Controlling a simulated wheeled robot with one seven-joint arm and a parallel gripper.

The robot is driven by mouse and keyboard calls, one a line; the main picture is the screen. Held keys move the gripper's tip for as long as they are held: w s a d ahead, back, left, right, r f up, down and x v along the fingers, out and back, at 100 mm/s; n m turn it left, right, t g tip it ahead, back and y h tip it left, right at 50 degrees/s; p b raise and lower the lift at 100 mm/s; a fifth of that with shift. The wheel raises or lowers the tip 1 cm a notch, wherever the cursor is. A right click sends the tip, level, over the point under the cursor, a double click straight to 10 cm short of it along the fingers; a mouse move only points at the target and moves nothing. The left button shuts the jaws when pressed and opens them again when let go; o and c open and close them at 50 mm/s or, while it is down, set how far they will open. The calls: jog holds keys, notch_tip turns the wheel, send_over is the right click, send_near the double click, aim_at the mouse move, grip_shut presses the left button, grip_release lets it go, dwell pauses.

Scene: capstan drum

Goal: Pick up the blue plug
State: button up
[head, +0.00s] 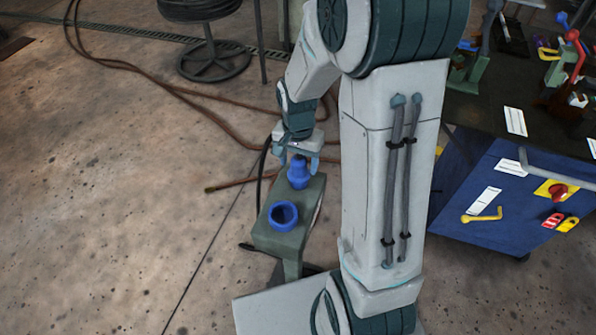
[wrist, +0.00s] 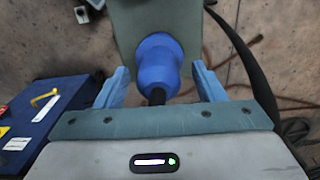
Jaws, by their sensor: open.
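The blue plug (head: 298,173) stands on the far end of a narrow grey-green stand, with a blue ring-shaped socket (head: 283,214) at the stand's near end. My gripper (head: 298,160) is open just above and around the top of the plug. In the wrist view the plug (wrist: 158,64) lies between the two light-blue fingers of my gripper (wrist: 160,88), with a gap on each side. Its dark narrow end points toward the palm. The socket is not visible in the wrist view.
The stand (head: 268,238) rises from the concrete floor. Brown hoses (head: 150,72) lie behind it. A blue cabinet (head: 470,190) with a yellow handle (head: 482,215) and a cluttered top stands to the right. A black stool base (head: 212,62) is at the back. Floor to the left is clear.

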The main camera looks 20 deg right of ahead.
jog(key=shift+f, duration=0.75)
jog(key=c, duration=1.2)
